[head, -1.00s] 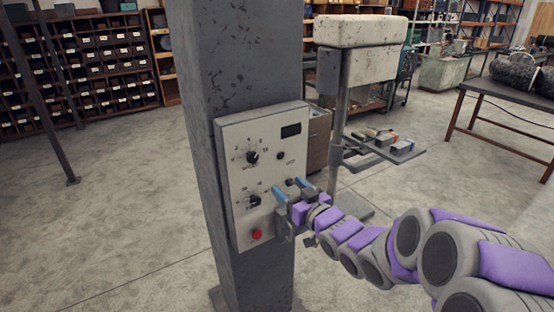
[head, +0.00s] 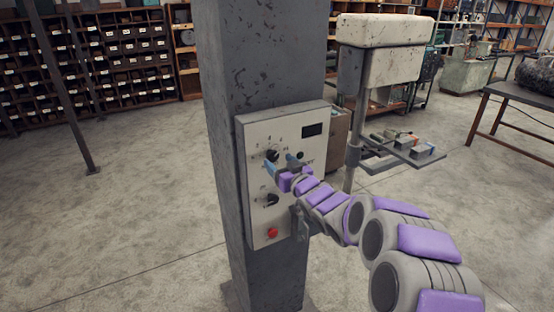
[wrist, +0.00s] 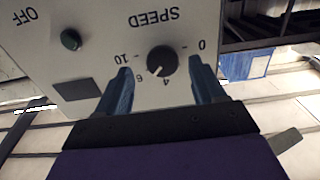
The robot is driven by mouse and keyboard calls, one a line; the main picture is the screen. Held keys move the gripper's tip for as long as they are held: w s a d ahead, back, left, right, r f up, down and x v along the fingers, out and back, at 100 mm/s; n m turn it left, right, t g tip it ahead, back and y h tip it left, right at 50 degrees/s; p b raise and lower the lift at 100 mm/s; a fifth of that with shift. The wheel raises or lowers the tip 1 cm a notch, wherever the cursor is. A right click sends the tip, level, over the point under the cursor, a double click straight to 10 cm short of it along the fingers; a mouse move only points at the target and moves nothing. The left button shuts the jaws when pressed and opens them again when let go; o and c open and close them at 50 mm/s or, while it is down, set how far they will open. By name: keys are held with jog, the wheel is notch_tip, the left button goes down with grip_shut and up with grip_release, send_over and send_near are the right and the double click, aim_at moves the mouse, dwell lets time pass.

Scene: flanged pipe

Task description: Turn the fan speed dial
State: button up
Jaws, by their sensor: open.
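The speed dial (wrist: 162,61) is a round black knob on a pale control panel (wrist: 100,25), with a number scale around it and the word SPEED. In the wrist view the panel appears upside down. In the head view the dial (head: 271,155) is the upper knob on the panel (head: 257,215), partly beside my fingers. My gripper (head: 283,163) is open in front of the panel. In the wrist view the blue fingers of my gripper (wrist: 160,88) stand on either side of the dial, apart from it, with a gap on both sides.
A second black knob (head: 271,199) and a red button (head: 272,232) sit lower on the panel. A dark button (wrist: 71,40) marked OFF is beside the dial. The panel is on a grey column (head: 262,60). A drill press (head: 385,50) stands behind, to the right.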

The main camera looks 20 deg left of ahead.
aim_at(273, 159)
jog(key=a, duration=0.1)
jog(key=w+a, duration=0.1)
jog(key=a, duration=0.1)
jog(key=shift+w+a+f, duration=0.2)
jog(key=shift+w+f, duration=0.05)
jog(key=shift+w, duration=0.05)
jog(key=shift+w+d+r, duration=0.1)
jog(key=shift+w+d, duration=0.05)
jog(key=shift+d, duration=0.15)
jog(key=shift+d+r, duration=0.15)
jog(key=shift+d, duration=0.4)
jog(key=shift+a, duration=0.75)
jog(key=c, duration=0.6)
jog(key=shift+d+f, duration=0.1)
jog(key=shift+f, duration=0.15)
jog(key=c, duration=0.4)
